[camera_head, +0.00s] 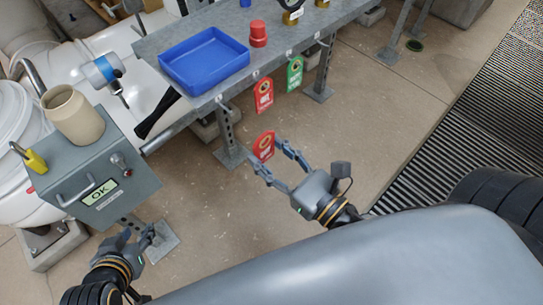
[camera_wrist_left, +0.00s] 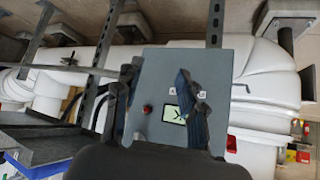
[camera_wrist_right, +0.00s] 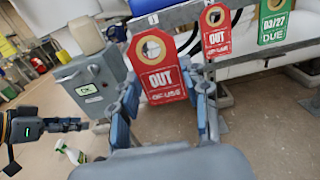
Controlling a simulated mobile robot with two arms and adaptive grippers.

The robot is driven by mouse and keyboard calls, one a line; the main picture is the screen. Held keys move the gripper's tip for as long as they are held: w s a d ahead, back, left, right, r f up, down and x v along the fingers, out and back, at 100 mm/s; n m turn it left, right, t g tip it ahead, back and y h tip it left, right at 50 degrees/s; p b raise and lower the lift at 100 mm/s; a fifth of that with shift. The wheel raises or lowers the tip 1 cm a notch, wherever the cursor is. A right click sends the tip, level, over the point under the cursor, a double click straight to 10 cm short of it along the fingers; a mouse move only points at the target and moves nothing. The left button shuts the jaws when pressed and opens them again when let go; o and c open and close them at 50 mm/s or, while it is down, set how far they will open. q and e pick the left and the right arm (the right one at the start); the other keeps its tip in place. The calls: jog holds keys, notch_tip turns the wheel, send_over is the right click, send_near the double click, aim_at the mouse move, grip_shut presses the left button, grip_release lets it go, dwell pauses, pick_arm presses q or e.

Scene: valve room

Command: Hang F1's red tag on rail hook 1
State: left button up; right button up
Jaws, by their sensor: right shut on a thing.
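A red "OUT OF USE" tag (camera_head: 264,146) is held upright in my right gripper (camera_head: 268,151), in front of and below the grey bench's rail. In the right wrist view this tag (camera_wrist_right: 161,70) fills the space between the fingers, with a round hole near its top. The number 1 label (camera_wrist_right: 153,18) on the rail shows just behind the tag's top; hook 1 itself is too small or hidden to make out. The tag appears apart from the rail. My left gripper (camera_head: 137,237) is open and empty below the grey OK box, also seen in the left wrist view (camera_wrist_left: 158,98).
Another red tag (camera_head: 263,95) and a green tag (camera_head: 295,73) hang from the rail to the right. A blue tray (camera_head: 205,88) and a red knob-shaped object (camera_head: 258,38) sit on the bench. The grey OK box (camera_head: 92,172) stands at left.

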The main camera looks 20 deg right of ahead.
jog(key=shift+p+x, duration=0.65)
jog(key=shift+x, duration=0.15)
jog(key=shift+w+a+r+p, duration=0.1)
jog(key=shift+w+a+p, duration=0.15)
jog(key=shift+w+p, duration=0.4)
pick_arm(q)
jog(key=s+a+f+g+y+p, duration=0.1)
jog(key=s+a+f+g, duration=0.1)
jog(key=s+g, duration=0.3)
jog(key=s+f, duration=0.1)
jog(key=s, duration=0.2)
jog(key=shift+s+a+p, duration=0.2)
jog(key=shift+a+p, duration=0.1)
jog(key=shift+a, duration=0.1)
pick_arm(e)
jog(key=x, duration=0.2)
jog(key=shift+w+a, duration=0.1)
jog(key=shift+w, duration=0.2)
pick_arm(q)
jog(key=shift+r, duration=0.15)
jog(key=shift+p+x, duration=0.35)
jog(key=shift+x, duration=0.9)
pick_arm(e)
jog(key=shift+w+a, duration=0.2)
jog(key=shift+w, duration=0.35)
pick_arm(q)
jog(key=shift+f, duration=0.4)
pick_arm(e)
jog(key=shift+w, duration=0.2)
